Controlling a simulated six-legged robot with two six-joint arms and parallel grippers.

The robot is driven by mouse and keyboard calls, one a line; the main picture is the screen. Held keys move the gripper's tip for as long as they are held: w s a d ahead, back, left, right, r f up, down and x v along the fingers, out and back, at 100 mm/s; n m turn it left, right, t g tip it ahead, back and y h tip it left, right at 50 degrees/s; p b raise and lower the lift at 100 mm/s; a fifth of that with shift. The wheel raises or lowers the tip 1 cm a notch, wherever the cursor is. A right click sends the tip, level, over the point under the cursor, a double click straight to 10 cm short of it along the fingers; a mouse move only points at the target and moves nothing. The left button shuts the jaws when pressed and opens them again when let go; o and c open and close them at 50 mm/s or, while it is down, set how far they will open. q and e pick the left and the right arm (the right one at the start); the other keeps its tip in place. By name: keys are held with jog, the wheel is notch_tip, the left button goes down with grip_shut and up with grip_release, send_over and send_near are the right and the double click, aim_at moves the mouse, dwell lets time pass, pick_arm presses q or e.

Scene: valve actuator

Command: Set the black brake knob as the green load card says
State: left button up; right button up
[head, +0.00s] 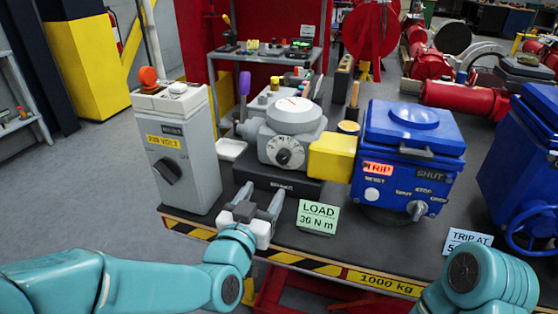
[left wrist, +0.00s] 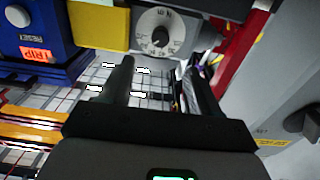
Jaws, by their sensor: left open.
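The black brake knob (head: 285,156) sits on a pale numbered dial on the front of the grey round-topped unit (head: 294,120). It also shows, with its dial, at the top of the left wrist view (left wrist: 160,38); its exact setting is too small to read. The green load card (head: 318,217) stands at the bench's front edge and reads LOAD with about 30 N m; the second digit is unclear. My left gripper (head: 260,197) is open and empty, in front of and below the knob, apart from it. Its fingers (left wrist: 158,70) point toward the dial in the left wrist view.
A grey box with a black switch (head: 167,172) stands left of my gripper. A yellow block (head: 331,157) and a blue box (head: 408,150) with an orange TRIP label stand to the right. A pale blue TRIP AT card (head: 466,240) is at the front right.

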aim_at(282, 161)
pick_arm(q)
jog(key=p+x, duration=0.1)
jog(key=x, duration=1.2)
jog(key=shift+f+p, duration=0.1)
jog(key=shift+p, duration=0.2)
jog(key=c, duration=1)
